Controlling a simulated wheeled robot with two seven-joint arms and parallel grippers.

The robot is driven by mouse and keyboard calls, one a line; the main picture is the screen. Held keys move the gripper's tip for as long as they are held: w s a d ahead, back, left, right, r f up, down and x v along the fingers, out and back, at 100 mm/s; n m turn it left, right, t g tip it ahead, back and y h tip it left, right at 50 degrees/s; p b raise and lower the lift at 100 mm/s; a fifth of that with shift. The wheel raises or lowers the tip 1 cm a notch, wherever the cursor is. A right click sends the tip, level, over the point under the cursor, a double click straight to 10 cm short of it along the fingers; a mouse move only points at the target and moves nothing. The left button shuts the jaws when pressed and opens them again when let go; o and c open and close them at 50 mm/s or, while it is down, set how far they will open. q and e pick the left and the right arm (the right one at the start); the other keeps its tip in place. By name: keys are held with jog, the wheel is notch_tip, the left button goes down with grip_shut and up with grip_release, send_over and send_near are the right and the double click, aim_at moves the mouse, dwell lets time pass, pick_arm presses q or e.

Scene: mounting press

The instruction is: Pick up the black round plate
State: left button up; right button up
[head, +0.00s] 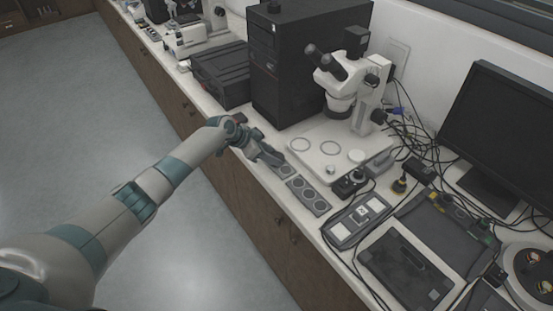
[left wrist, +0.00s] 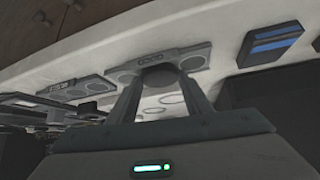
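The black round plate (left wrist: 160,77) shows in the left wrist view as a dark disc between the two fingertips of my left gripper (left wrist: 161,84). Both fingers seem to touch its edges. It looks larger than the round recesses of the grey tray (left wrist: 194,62) behind it, so it seems to be off the tray; the gap is hard to judge. In the head view my left gripper (head: 264,152) is over the front edge of the counter, beside the grey trays (head: 308,195). The plate cannot be made out there. My right gripper is not in view.
A white microscope (head: 345,85) on a pale base stands just beyond the trays. A black computer tower (head: 285,65) and a black case (head: 221,75) stand farther back. A monitor (head: 505,125), cables and a dark device (head: 405,270) crowd the right side.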

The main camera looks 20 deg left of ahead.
pick_arm(q)
jog(key=c, duration=0.5)
jog(key=shift+r+b, duration=0.5)
jog(key=shift+r, duration=0.3)
notch_tip(320, 180, up, 2)
jog(key=shift+r+b, duration=0.25)
jog(key=shift+b, duration=0.5)
jog(key=shift+s+d+r+b, duration=0.6)
jog(key=shift+d+r, duration=0.55)
jog(key=shift+d, duration=0.7)
jog(key=shift+s+d+r+b, duration=0.6)
jog(key=shift+d+r, duration=0.6)
jog(key=shift+d, duration=0.6)
jog(key=shift+s+d+r+b, duration=0.45)
jog(key=shift+s+d+r, duration=0.5)
jog(key=shift+d, duration=0.9)
jog(key=shift+w+r, duration=0.15)
jog(key=shift+w, duration=0.05)
